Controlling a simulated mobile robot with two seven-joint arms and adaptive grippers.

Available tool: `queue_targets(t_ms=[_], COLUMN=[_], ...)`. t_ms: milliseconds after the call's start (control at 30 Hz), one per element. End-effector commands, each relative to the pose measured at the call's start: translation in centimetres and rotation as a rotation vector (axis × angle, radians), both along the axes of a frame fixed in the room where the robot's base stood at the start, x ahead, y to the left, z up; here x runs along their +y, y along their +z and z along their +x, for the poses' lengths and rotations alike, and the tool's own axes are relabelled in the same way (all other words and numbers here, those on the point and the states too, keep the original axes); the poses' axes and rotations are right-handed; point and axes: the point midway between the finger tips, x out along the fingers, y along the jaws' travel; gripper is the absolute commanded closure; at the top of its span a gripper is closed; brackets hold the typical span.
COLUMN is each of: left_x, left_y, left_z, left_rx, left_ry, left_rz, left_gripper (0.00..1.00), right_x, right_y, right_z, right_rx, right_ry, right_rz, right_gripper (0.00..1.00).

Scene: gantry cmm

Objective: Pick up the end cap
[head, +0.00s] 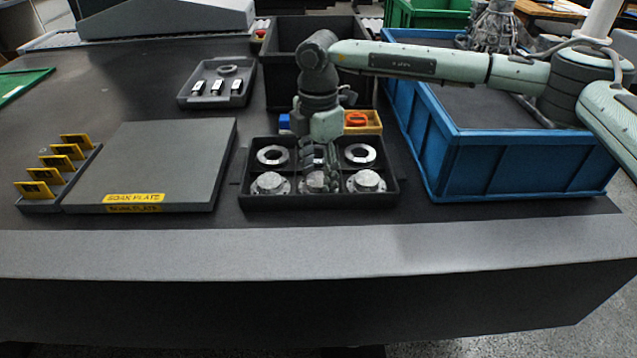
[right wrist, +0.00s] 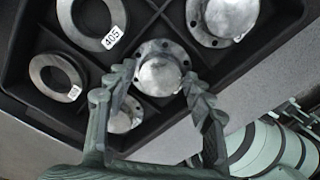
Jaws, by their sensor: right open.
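Silver domed end caps with bolt-hole flanges sit in the front row of a black divided tray (head: 318,203): a left one (head: 270,183), a middle one (head: 315,182) and a right one (head: 366,181). My right gripper (head: 320,172) points down over the middle of the tray and partly hides the middle cap. In the right wrist view, the open fingers (right wrist: 160,80) stand either side of one end cap (right wrist: 160,73). I cannot tell whether they touch it. Another cap (right wrist: 222,16) lies beyond, and one (right wrist: 124,117) is partly hidden behind a finger. My left gripper is out of view.
Metal rings (head: 272,155) with number labels fill the tray's back row. A blue crate (head: 500,165) stands close at right, a black bin (head: 285,65) behind. A grey plate (head: 155,160) and a rack of yellow tags (head: 40,190) are at left. The front strip of the table is clear.

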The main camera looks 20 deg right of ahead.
Motion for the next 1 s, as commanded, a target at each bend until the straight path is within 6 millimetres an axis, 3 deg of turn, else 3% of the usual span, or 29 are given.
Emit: queue_targets(t_ms=[100,500,767,1000], left_x=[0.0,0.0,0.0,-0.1], left_y=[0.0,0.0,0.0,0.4], left_z=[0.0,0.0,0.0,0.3], left_rx=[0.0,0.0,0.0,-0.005], left_ry=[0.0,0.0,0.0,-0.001], left_rz=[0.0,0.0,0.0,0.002], left_gripper=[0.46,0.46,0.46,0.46], right_x=[0.0,0.0,0.0,0.0], right_y=[0.0,0.1,0.3,2.4], right_z=[0.0,0.0,0.0,0.1], right_rx=[0.0,0.0,-0.001,-0.003], right_ry=[0.0,0.0,0.0,0.001], right_rz=[0.0,0.0,0.0,0.002], right_gripper=[0.47,0.94,0.94,0.94])
